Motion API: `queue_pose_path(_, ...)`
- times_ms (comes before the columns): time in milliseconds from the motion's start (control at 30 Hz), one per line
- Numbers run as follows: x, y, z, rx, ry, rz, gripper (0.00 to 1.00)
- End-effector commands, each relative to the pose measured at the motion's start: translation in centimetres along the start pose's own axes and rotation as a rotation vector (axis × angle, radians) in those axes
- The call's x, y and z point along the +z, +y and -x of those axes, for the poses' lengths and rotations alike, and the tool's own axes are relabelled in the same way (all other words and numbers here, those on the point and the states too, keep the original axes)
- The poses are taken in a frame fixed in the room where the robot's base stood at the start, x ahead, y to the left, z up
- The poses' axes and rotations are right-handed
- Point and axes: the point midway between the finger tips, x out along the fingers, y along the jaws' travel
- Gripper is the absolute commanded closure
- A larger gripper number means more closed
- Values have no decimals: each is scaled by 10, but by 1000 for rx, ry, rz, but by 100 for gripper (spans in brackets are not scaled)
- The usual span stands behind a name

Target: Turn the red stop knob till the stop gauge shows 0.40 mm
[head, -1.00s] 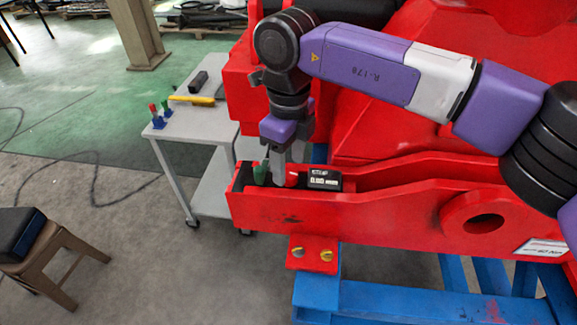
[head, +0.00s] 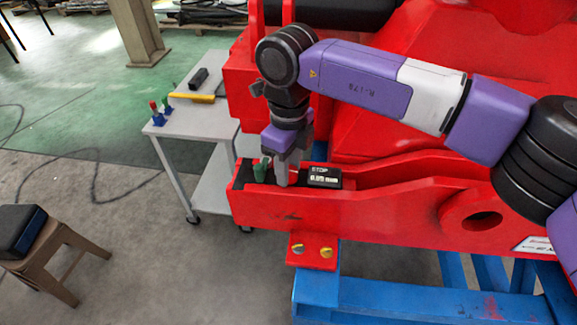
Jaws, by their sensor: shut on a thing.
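The stop gauge (head: 324,178) is a black box marked STOP with a small white readout, set in the trough of the red crane part. Its digits are too small and blurred to read surely. My gripper (head: 281,176) points down into the trough just left of the gauge, its fingers shut. The red stop knob is hidden behind the fingers, which close on it. A green knob (head: 260,170) stands just left of the fingers.
The red wall of the crane part (head: 380,218) runs along the front of the trough. A grey trolley (head: 205,122) to the left carries a yellow tool, a dark block and small red, green and blue items. A stool (head: 38,250) stands at lower left.

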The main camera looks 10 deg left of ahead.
Motion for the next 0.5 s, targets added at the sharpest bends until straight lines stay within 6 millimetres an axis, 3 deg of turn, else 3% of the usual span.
queue_pose_path(267,0,0,0,-1,-1,85,100)
queue_pose_path(500,0,0,0,-2,0,266,100)
